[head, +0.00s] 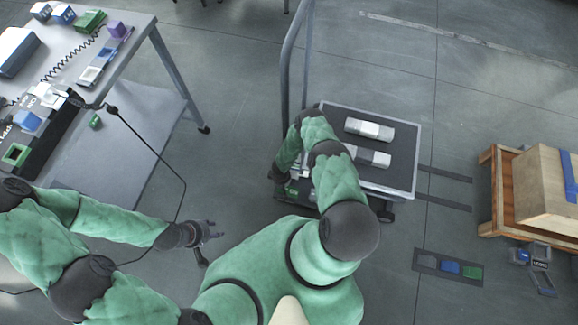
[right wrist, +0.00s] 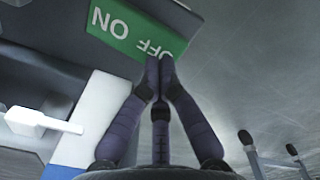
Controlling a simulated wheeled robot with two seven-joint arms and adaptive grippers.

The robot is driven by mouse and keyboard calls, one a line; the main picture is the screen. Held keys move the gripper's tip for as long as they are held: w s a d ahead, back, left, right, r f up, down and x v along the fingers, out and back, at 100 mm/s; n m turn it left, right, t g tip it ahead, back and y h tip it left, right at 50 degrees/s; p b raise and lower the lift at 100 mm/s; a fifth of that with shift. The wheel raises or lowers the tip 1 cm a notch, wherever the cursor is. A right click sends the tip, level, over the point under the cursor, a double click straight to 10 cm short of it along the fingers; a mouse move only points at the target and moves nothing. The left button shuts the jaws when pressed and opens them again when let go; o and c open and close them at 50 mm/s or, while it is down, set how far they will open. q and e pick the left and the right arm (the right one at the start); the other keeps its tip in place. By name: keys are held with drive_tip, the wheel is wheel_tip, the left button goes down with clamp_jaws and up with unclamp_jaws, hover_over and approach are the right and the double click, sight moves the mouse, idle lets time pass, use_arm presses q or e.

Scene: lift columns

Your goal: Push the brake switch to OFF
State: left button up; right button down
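The brake switch (right wrist: 136,33) is a green rocker with white ON and OFF lettering, seen upside down in the right wrist view. OFF is at its right end and ON at its left. My right gripper (right wrist: 161,58) has its fingertips together at the lower edge of the OFF end; I cannot tell whether they touch it. In the head view a green patch (head: 293,189) shows at the left end of the cart (head: 408,160), partly behind my right arm, which hides the right gripper. My left gripper (head: 208,234) is open and empty above the floor.
The cart carries two grey blocks (head: 370,130) and has a tall handle (head: 287,75). A workbench (head: 140,40) with a dangling black cable (head: 150,148) is at left. A wooden crate (head: 540,185) on a pallet stands at right. Floor between bench and cart is clear.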

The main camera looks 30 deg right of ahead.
drive_tip(key=shift+f, duration=1.4)
idle(0.7)
wheel_tip(320, 180, up, 7)
drive_tip(key=p, duration=0.7)
drive_tip(key=shift+r, duration=0.1)
idle(0.7)
